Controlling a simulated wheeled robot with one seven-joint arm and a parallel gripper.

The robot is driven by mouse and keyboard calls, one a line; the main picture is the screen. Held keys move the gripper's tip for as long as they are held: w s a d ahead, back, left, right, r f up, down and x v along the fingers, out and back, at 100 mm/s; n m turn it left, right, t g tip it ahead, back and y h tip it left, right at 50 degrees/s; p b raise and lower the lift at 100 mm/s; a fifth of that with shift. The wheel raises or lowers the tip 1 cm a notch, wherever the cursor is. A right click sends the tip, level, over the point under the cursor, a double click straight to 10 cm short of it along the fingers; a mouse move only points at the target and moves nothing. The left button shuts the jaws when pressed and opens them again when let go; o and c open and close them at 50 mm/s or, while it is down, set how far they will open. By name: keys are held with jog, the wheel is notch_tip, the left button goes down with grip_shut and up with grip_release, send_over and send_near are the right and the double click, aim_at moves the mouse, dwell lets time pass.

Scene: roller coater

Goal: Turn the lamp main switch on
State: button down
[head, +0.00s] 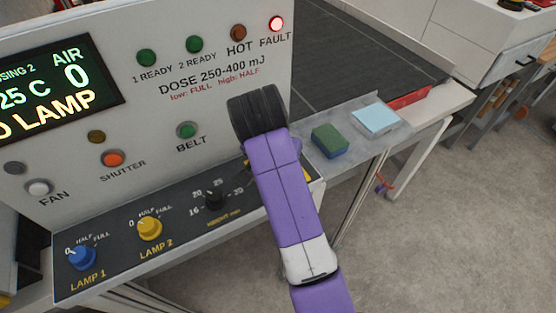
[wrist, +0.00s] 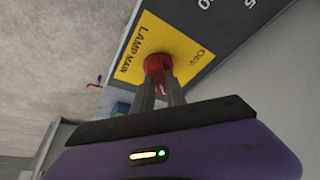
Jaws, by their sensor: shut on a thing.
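The lamp main switch (wrist: 157,62) is a red knob on a yellow plate (wrist: 140,38) marked LAMP MAIN and OFF, seen in the wrist view. My gripper (wrist: 160,84) is shut on this knob, one finger on each side. The knob's pointer is mostly hidden by the fingers. In the head view, my purple arm covers the switch and the fingers; only slivers of the yellow plate (head: 307,172) show beside it.
The panel also has a blue LAMP 1 knob (head: 82,257), a yellow LAMP 2 knob (head: 149,228) and a black knob (head: 215,199). The red FAULT light (head: 277,23) glows. A green sponge (head: 330,140) and blue cloth (head: 376,119) lie on the side shelf.

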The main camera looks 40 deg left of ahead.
dwell(0.3)
jog(key=c, duration=1.4)
grip_release()
jog(key=shift+o, duration=0.2)
jog(key=shift+r, duration=0.1)
jog(key=v, duration=0.7)
jog(key=shift+s+r+b, duration=0.15)
jog(key=shift+r+b, duration=0.15)
jog(key=shift+b, duration=0.1)
